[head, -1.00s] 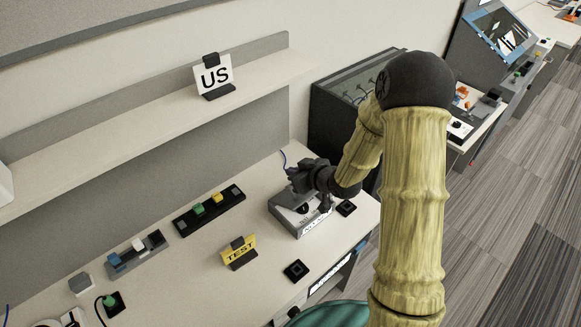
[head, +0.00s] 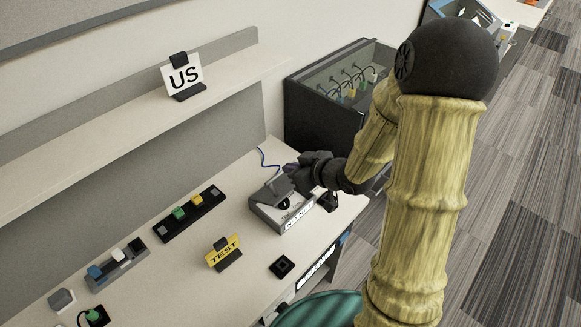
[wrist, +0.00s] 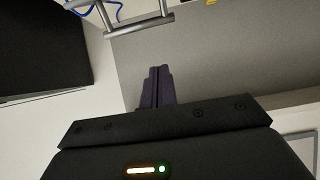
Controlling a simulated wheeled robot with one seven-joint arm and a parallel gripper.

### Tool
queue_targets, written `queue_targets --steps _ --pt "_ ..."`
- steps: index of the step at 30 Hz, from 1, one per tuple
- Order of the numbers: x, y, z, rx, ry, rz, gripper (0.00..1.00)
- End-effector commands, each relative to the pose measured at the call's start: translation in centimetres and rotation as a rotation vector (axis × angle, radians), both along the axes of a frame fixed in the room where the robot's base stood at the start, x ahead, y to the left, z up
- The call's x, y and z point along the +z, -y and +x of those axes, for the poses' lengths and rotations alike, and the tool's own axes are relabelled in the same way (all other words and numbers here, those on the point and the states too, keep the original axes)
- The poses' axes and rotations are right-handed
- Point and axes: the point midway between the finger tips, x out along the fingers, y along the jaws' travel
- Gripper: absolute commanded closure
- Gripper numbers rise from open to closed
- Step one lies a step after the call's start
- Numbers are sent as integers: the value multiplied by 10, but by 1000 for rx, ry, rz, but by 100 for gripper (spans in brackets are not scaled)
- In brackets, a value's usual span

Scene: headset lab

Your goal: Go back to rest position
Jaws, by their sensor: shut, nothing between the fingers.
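My gripper (head: 291,169) is at the far right part of the bench, above and beside a grey device (head: 283,212) with a dark round knob and a tilted grey piece on top. In the wrist view my gripper (wrist: 158,74) shows its two dark purple fingers pressed together with nothing between them. The fingers point toward a grey panel (wrist: 215,55). A metal handle (wrist: 139,27) crosses the top of that view, apart from the fingers. My arm hides part of the bench's right end.
A dark glass-fronted cabinet (head: 338,88) with hanging cables stands behind my gripper. A shelf (head: 120,125) holds a US sign (head: 184,78). On the bench are a yellow TEST sign (head: 223,252), a black block strip (head: 190,214) and a black square pad (head: 281,266). A teal seat (head: 318,310) is in front.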

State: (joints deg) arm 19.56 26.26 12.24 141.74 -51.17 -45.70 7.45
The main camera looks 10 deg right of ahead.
Motion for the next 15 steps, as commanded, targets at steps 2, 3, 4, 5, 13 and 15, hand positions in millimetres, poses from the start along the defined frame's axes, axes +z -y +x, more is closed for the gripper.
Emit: queue_targets --steps 2,3,4,5,13,15 --pt "0 0 0 0 0 0 100" --pt "0 0 0 1 0 0 100" --pt "0 0 0 1 0 0 100" --pt "0 0 0 1 0 0 100" --pt "-1 13 -2 -73 -48 -82 100" --pt "-2 24 -6 -133 -92 -137 100"
